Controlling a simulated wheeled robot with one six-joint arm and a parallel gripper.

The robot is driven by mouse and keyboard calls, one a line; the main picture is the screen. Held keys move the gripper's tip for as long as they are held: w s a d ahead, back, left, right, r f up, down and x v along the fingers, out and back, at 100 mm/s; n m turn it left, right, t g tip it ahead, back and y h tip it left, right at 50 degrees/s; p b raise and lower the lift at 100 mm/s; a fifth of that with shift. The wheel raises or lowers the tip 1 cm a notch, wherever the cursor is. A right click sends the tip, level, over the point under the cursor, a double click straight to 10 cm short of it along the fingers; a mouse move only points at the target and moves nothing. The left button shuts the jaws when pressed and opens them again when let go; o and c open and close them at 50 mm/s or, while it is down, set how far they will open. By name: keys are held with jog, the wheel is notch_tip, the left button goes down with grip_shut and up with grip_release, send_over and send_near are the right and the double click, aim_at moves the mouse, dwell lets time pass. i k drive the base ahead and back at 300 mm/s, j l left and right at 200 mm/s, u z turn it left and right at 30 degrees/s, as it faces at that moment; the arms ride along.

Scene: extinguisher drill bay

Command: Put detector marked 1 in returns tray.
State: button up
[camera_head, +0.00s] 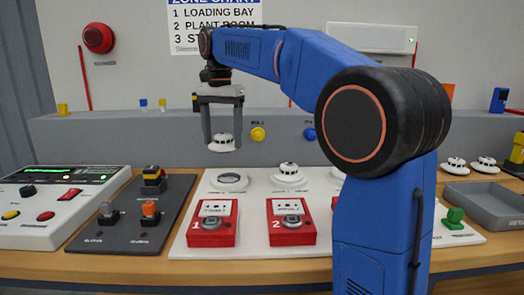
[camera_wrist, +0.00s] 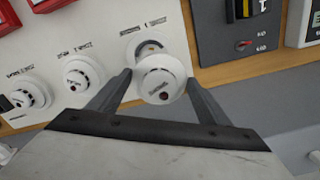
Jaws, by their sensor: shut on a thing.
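A white round smoke detector (camera_head: 222,143) hangs between the fingers of my gripper (camera_head: 222,125), in the air above the white board. My gripper is shut on it; the detector also shows in the wrist view (camera_wrist: 160,78) between the two dark fingers. Below it an empty round base (camera_head: 230,181) sits on the board behind the red call point marked 1 (camera_head: 212,222). A number on the held detector cannot be read. The grey returns tray (camera_head: 486,208) stands at the far right, partly cut off by the picture edge.
Another detector (camera_head: 288,174) sits on its base behind the red call point marked 2 (camera_head: 292,220). Two loose detectors (camera_head: 456,165) stand behind the tray. A control panel (camera_head: 62,205) and dark switch board (camera_head: 132,215) are at left. My arm hides the board's right part.

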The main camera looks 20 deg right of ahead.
aim_at(490, 210)
jog(key=k+z, duration=0.2)
jog(key=k, duration=0.25)
jog(key=k+l+z, duration=0.1)
jog(key=l, duration=0.2)
jog(key=k+l+z, duration=0.25)
jog(key=l, duration=0.4)
jog(key=k+l+z, duration=0.1)
jog(key=l, duration=0.25)
jog(key=k+l+z, duration=0.1)
jog(key=l, duration=0.25)
jog(key=k, duration=0.1)
